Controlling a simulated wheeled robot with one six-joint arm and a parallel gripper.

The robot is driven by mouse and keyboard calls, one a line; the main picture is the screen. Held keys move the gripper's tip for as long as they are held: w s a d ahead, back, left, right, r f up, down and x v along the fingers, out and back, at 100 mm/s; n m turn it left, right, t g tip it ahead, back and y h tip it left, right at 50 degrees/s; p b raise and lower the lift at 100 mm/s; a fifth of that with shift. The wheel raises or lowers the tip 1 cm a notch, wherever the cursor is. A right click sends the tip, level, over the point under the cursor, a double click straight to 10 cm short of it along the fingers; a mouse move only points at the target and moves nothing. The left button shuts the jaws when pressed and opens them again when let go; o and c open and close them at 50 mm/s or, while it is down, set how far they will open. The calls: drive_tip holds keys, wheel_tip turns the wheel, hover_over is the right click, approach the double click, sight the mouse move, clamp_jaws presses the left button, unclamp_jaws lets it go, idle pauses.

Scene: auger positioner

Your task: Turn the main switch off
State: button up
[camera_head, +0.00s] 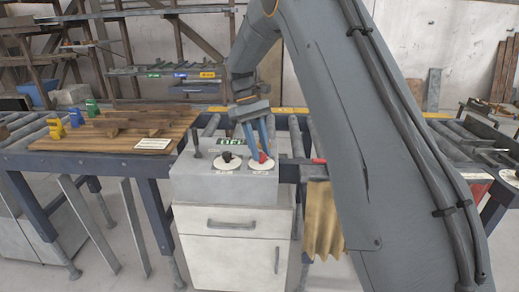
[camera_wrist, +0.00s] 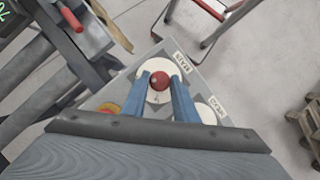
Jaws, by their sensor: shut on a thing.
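The main switch is a red knob (camera_wrist: 159,80) on a round cream plate (camera_wrist: 147,68), on top of a grey control box. In the head view the red knob (camera_head: 263,156) is partly covered by my fingers, on the box's right plate. My gripper (camera_wrist: 160,84) points down with its two blue fingers on either side of the red knob, shut on it. In the head view my gripper (camera_head: 261,151) stands over the right plate.
A second cream plate with a dark knob (camera_head: 227,158) sits to the left on the same control box (camera_head: 222,190). A green-lit display (camera_head: 232,141) is behind the plates. A wooden board (camera_head: 120,130) lies left; a yellow cloth (camera_head: 322,220) hangs right of the cabinet.

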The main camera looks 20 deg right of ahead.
drive_tip(key=o, duration=1)
drive_tip(key=shift+r, duration=0.1)
drive_tip(key=b+v, duration=0.2)
drive_tip(key=v, duration=0.5)
drive_tip(key=shift+r+b, duration=0.35)
drive_tip(key=shift+b, duration=0.05)
drive_tip(key=shift+w+a, duration=0.1)
